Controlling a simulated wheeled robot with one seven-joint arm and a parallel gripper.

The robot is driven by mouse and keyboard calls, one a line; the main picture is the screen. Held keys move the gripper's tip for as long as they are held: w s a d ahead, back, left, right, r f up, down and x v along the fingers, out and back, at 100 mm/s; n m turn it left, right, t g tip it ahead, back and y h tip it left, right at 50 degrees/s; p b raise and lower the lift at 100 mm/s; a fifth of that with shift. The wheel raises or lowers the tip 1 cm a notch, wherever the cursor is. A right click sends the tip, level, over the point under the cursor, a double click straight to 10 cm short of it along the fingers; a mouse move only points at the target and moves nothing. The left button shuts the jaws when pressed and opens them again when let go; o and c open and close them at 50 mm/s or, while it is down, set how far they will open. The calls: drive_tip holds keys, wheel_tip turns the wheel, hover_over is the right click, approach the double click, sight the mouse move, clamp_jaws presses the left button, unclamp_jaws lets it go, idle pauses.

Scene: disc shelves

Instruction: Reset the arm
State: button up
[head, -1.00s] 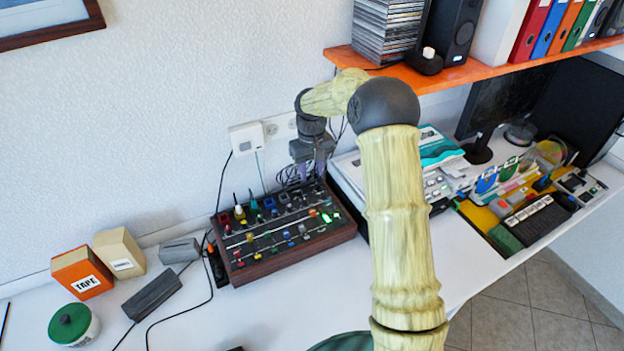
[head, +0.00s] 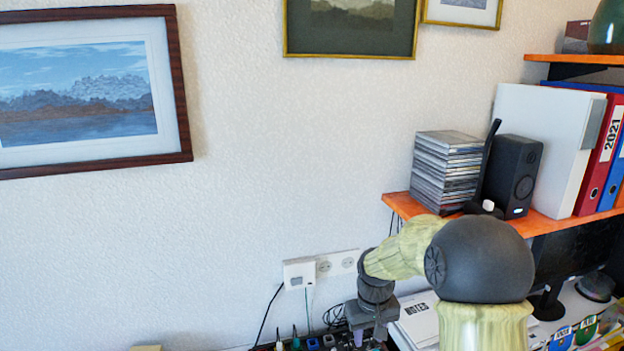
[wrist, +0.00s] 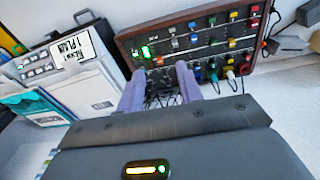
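My gripper (head: 372,330) shows at the lower edge of the head view, in front of the wall below the sockets, its fingers partly cut off by the picture's edge. In the wrist view my gripper (wrist: 159,78) has two purple fingers spread apart, with nothing held between them. They point toward a wood-sided mixer box (wrist: 200,45) with coloured knobs and plugs. Black cables show beyond the fingers. My arm bends at a large dark elbow joint at the lower right of the head view.
An orange shelf (head: 402,204) at right carries a CD stack (head: 446,172), a black speaker (head: 512,176) and binders (head: 600,150). A white socket box (head: 299,273) is on the wall. Papers (wrist: 92,92) lie left of the fingers in the wrist view.

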drive_tip(key=s+d+r+m+t, duration=0.1)
drive_tip(key=s+d+m, duration=0.1)
drive_tip(key=s, duration=1.7)
drive_tip(key=shift+r+m+t, duration=0.15)
drive_tip(key=shift+m+t, duration=0.15)
idle(1.9)
